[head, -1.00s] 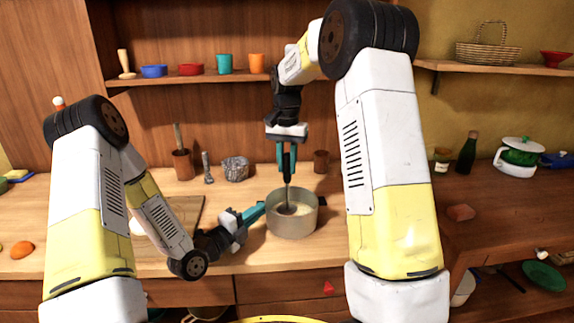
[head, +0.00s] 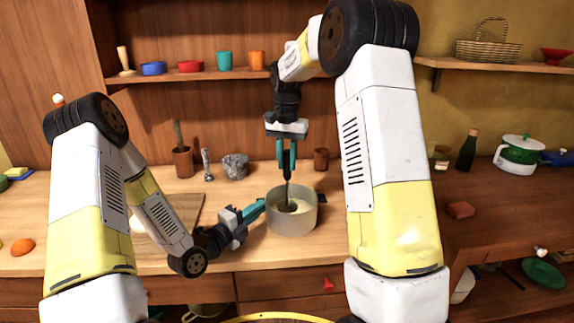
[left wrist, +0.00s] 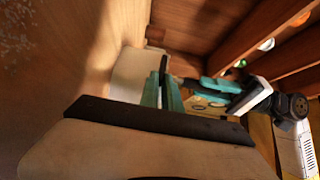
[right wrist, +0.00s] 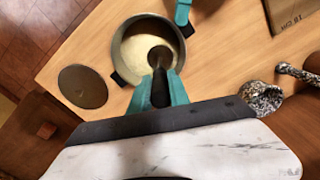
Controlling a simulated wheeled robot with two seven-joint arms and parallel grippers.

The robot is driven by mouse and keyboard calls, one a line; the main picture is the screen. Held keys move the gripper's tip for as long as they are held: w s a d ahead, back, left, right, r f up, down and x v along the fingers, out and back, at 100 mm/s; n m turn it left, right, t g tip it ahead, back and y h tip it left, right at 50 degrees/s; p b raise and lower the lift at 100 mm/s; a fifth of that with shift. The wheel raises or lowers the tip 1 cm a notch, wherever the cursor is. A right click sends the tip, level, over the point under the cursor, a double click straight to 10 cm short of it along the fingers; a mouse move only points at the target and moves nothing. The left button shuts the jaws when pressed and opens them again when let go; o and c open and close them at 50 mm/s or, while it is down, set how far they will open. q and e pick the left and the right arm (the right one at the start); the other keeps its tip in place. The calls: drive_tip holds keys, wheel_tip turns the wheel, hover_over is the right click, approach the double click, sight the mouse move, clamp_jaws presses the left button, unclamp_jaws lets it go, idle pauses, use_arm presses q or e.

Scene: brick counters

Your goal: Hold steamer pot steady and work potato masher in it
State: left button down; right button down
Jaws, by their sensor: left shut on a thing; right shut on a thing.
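The steamer pot (head: 291,222) is a pale metal pot with dark side handles, upright on the wooden counter. Pale contents show inside it in the right wrist view (right wrist: 135,50). My left gripper (head: 260,206) reaches in from the left and is shut at the pot's left handle; its fingers hide the grip. In the left wrist view the pot (left wrist: 127,76) is beside those fingers. My right gripper (head: 287,165) is above the pot, shut on the dark handle of the potato masher (right wrist: 159,88). The masher points down, with its round head inside the pot.
A dark round disc (right wrist: 83,87) lies near the pot. Behind stand a brown cup with a stick (head: 184,163), a grey stone mortar (head: 236,167) and a small brown cup (head: 321,159). A cutting board (head: 185,212) lies left of the pot.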

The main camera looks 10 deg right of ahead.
drive_tip(key=shift+s+d, duration=0.25)
drive_tip(key=shift+s, duration=0.5)
drive_tip(key=shift+s+d, duration=0.2)
drive_tip(key=shift+s, duration=0.55)
drive_tip(key=shift+f, duration=1.05)
drive_tip(key=shift+r, duration=0.1)
drive_tip(key=shift+r, duration=0.9)
drive_tip(key=shift+f, duration=0.1)
